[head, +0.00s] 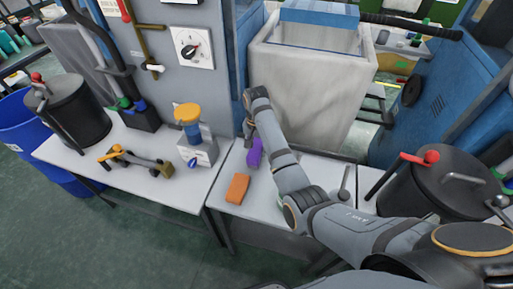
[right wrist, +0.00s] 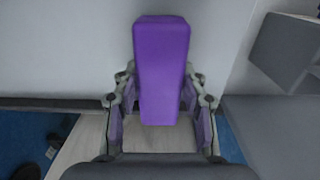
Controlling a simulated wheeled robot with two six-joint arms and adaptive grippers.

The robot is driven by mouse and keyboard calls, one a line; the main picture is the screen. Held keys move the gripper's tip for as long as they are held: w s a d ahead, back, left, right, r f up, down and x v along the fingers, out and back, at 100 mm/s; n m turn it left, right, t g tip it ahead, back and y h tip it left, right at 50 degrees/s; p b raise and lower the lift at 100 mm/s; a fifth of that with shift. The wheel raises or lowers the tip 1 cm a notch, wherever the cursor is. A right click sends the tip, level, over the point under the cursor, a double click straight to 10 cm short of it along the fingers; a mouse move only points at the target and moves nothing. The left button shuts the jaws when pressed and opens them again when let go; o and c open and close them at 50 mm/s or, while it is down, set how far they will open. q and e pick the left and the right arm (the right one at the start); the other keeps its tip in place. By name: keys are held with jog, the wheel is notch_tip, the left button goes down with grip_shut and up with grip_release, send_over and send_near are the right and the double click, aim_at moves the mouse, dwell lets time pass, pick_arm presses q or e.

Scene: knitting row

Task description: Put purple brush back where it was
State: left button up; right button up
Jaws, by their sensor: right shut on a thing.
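The purple brush (head: 254,153) is a plain purple block. In the head view it is at the end of my right arm, over the back of the middle white table (head: 236,205), left of my forearm. In the right wrist view the brush (right wrist: 160,75) stands lengthwise between the fingers of my right gripper (right wrist: 160,108), which is shut on it. The gripper itself is largely hidden behind the arm and brush in the head view. Whether the brush touches the tabletop cannot be told. My left gripper is not in view.
An orange block (head: 237,188) lies on the table just in front of the brush. A grey-white bin (head: 305,95) rises behind. A device with a yellow top (head: 188,120) stands left, and a dark pot (head: 440,185) stands right.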

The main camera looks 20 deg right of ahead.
aim_at(256, 146)
jog(key=o, duration=1)
jog(key=shift+f, duration=0.1)
notch_tip(256, 146, up, 6)
jog(key=shift+w+r, duration=0.1)
notch_tip(256, 146, up, 6)
jog(key=p, duration=0.6)
